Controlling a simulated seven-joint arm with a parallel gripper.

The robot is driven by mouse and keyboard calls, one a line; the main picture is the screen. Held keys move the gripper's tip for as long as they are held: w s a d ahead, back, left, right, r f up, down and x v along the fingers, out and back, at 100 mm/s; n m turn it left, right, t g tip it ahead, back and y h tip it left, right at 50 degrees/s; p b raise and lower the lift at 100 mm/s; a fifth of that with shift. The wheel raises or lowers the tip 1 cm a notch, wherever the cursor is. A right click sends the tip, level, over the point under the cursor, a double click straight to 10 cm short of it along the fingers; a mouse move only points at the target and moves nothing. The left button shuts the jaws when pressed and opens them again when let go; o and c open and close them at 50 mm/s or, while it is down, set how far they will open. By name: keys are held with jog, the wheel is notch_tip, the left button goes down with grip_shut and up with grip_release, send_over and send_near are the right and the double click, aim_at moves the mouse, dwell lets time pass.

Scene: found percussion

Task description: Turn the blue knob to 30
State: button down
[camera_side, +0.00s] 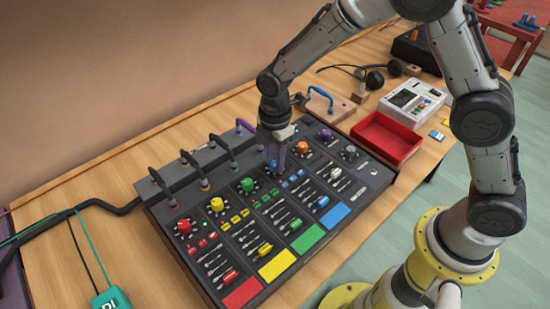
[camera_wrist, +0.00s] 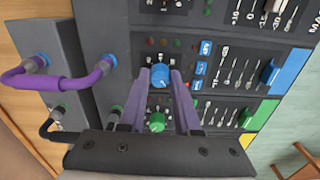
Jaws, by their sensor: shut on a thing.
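The blue knob (camera_wrist: 160,77) stands on the dark mixer panel (camera_wrist: 105,45), between my purple fingers in the wrist view. My gripper (camera_wrist: 160,72) is shut on it, one finger on each side. In the side view my gripper (camera_side: 276,166) points down onto the panel, and its fingers hide most of the knob. The knob's pointer and the number it faces are too small to read. The green knob (camera_wrist: 156,122) sits beside the blue one, close to my fingers.
Orange (camera_side: 302,147), yellow (camera_side: 216,204) and red (camera_side: 184,226) knobs share the row. Cables (camera_side: 222,150) arch over the panel's back edge. Faders with coloured caps fill the front. A red tray (camera_side: 386,140) and a white device (camera_side: 414,101) stand at the right.

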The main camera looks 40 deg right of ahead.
jog(key=m, duration=1.3)
jog(key=shift+r, duration=0.1)
jog(key=m, duration=0.6)
jog(key=shift+m, duration=0.4)
jog(key=m, duration=0.6)
jog(key=shift+m, duration=0.4)
jog(key=c, duration=0.6)
grip_release()
